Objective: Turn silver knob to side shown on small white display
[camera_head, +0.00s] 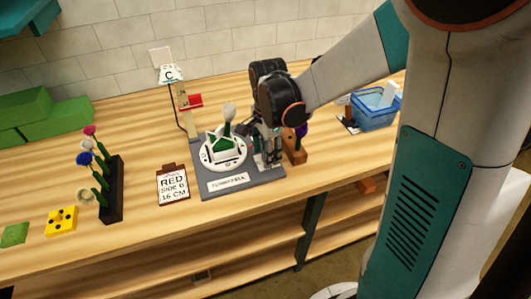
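A small white display (169,74) on a post at the back of the bench shows the letter C. A grey turntable base (208,187) carries a round white dial plate (212,166) with small marks around its edge. A green holder (224,149) with a pale flower (229,111) stands on the plate. My gripper (268,158) points down over the right part of the base, beside the plate. The silver knob cannot be made out there and may be hidden by the fingers. The fingers are too small and dark to show whether they are open or shut.
A clipboard (172,184) reading "RED SIDE B 16 CM" lies left of the base. A dark rack (115,190) of flowers and a yellow block (61,221) are further left. A brown block (295,146) stands close right of my gripper. A blue bin (374,108) is at right.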

